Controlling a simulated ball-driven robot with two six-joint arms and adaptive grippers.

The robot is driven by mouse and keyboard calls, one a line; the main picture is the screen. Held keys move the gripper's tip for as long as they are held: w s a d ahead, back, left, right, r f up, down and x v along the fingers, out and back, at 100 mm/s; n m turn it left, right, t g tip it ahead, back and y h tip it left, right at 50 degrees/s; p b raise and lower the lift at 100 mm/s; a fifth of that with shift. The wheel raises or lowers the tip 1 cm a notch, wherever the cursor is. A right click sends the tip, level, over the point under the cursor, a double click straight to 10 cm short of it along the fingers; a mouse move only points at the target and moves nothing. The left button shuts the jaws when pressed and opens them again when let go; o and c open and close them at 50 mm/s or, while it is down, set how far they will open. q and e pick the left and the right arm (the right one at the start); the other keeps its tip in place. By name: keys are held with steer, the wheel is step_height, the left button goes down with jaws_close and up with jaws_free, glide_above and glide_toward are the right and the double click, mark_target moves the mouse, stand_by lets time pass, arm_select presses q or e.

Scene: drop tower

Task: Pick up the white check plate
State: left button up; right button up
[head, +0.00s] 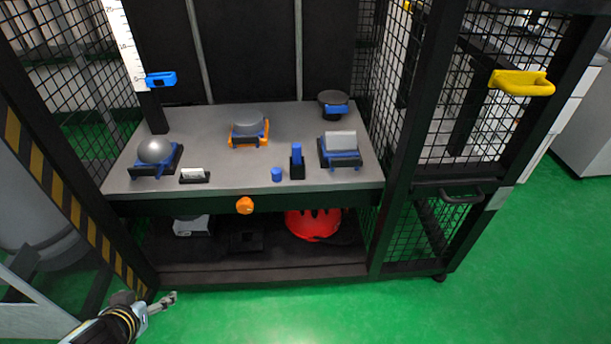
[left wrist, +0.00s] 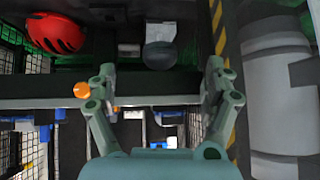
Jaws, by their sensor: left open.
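A small white plate (head: 193,173), which looks like the white check plate, stands in a low black holder (head: 195,179) near the front left of the grey bench top (head: 230,183). My left gripper (head: 167,301) is open and empty, low in front of the bench's left side and well apart from the plate. In the left wrist view its two fingers (left wrist: 158,85) are spread wide with nothing between them. A small white patch shows below them there, but I cannot tell if it is the plate. My right gripper is out of view.
A grey ball (head: 155,150) on a stand is left of the plate. A grey disc (head: 248,123) on an orange stand, a pale block (head: 340,140) and a blue peg (head: 297,155) share the bench. An orange knob (head: 244,205) sticks out in front. Mesh walls flank it.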

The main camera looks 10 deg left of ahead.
arm_select(q)
steer(key=w+a+r+t+y+b, duration=0.1)
steer(key=w+r+t+b, duration=0.15)
steer(key=w+b, duration=0.4)
steer(key=w+a+r+t+b, duration=0.1)
steer(key=w+t+b, duration=0.2)
steer(key=w+b, duration=0.4)
steer(key=t+b, duration=0.4)
steer(key=b, duration=0.9)
glide_toward(192, 171)
steer(key=shift+m, duration=0.4)
steer(key=shift+x, duration=4.35)
steer(key=c, duration=1)
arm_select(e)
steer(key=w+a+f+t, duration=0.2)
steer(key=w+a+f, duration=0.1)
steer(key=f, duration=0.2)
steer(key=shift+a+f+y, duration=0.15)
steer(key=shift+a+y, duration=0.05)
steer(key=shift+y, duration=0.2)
